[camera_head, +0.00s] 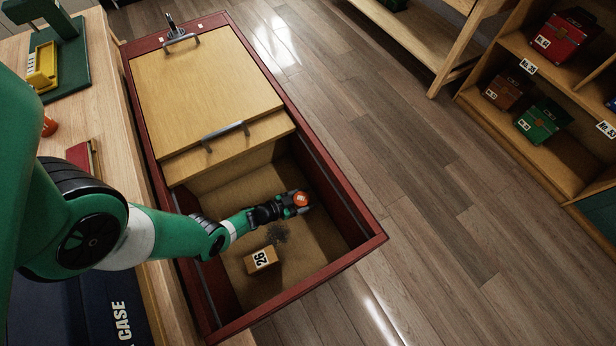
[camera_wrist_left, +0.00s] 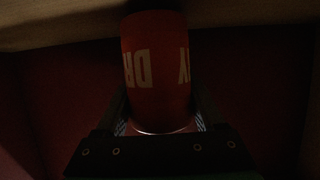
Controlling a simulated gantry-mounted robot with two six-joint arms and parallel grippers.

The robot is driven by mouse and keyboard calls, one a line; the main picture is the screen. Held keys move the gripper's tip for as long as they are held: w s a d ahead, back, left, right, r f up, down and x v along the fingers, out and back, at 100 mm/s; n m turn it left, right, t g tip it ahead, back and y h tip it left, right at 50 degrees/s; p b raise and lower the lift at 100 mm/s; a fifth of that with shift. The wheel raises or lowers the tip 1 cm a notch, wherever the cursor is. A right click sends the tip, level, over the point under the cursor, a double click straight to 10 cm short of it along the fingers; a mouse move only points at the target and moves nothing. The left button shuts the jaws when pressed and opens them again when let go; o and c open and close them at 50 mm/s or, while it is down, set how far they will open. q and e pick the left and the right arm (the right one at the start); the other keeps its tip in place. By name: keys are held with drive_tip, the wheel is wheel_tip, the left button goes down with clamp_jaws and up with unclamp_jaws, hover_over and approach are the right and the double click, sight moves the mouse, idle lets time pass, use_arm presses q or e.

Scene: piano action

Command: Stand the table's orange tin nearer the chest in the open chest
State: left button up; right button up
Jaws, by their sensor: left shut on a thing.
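The open chest (camera_head: 360,247) has a dark red rim and a wooden lid panel slid over its far part. My left gripper (camera_head: 299,200) reaches down into the open part, near the chest's right wall. It is shut on an orange tin (camera_head: 302,198), whose round top shows in the head view. In the left wrist view the tin (camera_wrist_left: 156,70) is dark red-orange with pale letters and sits between the fingers (camera_wrist_left: 160,125). I cannot tell whether its base touches the chest floor. Another orange tin (camera_head: 49,126) is on the table (camera_head: 98,75), partly hidden by my arm. My right gripper is not in view.
A small box marked 26 (camera_head: 261,259) lies on the chest floor, beside a dark patch (camera_head: 278,234). The lid panel (camera_head: 205,85) has a handle (camera_head: 225,131). Shelves with toolboxes stand right.

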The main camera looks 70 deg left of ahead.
sight(295, 204)
use_arm(q)
drive_tip(key=shift+f, duration=0.55)
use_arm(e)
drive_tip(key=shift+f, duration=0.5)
use_arm(q)
drive_tip(key=o, duration=1.5)
drive_tip(key=shift+r, duration=0.2)
drive_tip(key=p+v, duration=0.3)
drive_tip(key=v, duration=0.2)
drive_tip(key=shift+s+p, duration=0.2)
drive_tip(key=shift+p, duration=0.1)
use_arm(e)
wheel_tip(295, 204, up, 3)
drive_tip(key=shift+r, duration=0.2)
use_arm(q)
drive_tip(key=shift+d, duration=0.1)
